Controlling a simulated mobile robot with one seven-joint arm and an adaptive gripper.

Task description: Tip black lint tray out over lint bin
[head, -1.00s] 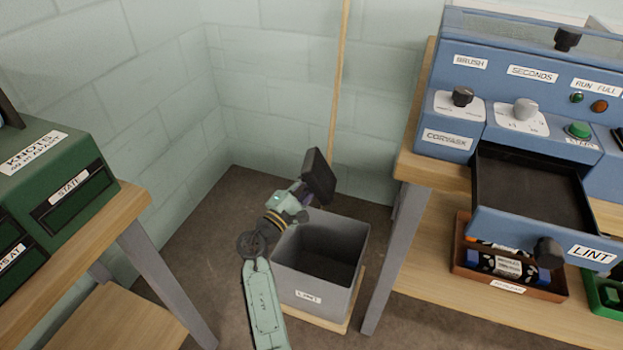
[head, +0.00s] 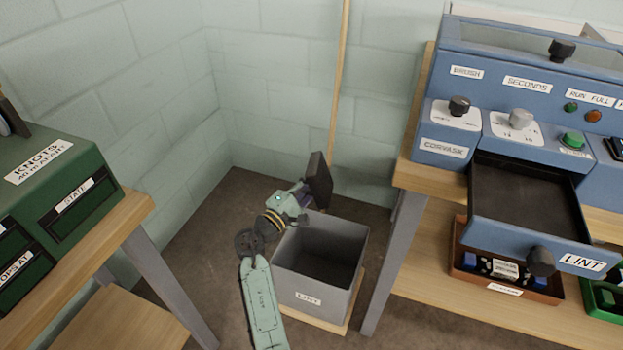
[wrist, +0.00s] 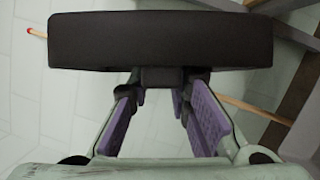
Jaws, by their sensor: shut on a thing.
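The black lint tray (head: 319,180) is held up on edge, steeply tilted, above the back of the grey lint bin (head: 313,300). My gripper (head: 303,196) is shut on the tray. In the wrist view the tray (wrist: 160,40) spans the top of the picture, and my gripper (wrist: 161,88) has its purple-padded fingers on a small block at the tray's near side. The bin is open-topped, with a "LINT" label on its front. Its inside looks dark, and I cannot tell what lies in it. The tray's inner face is hidden in the wrist view.
A blue machine (head: 520,75) stands on a wooden bench at right, its "LINT" drawer (head: 530,240) pulled out. A brown tray (head: 465,275) sits on the shelf below. A green cabinet (head: 60,190) is at left. A thin wooden pole (head: 341,80) leans behind the bin.

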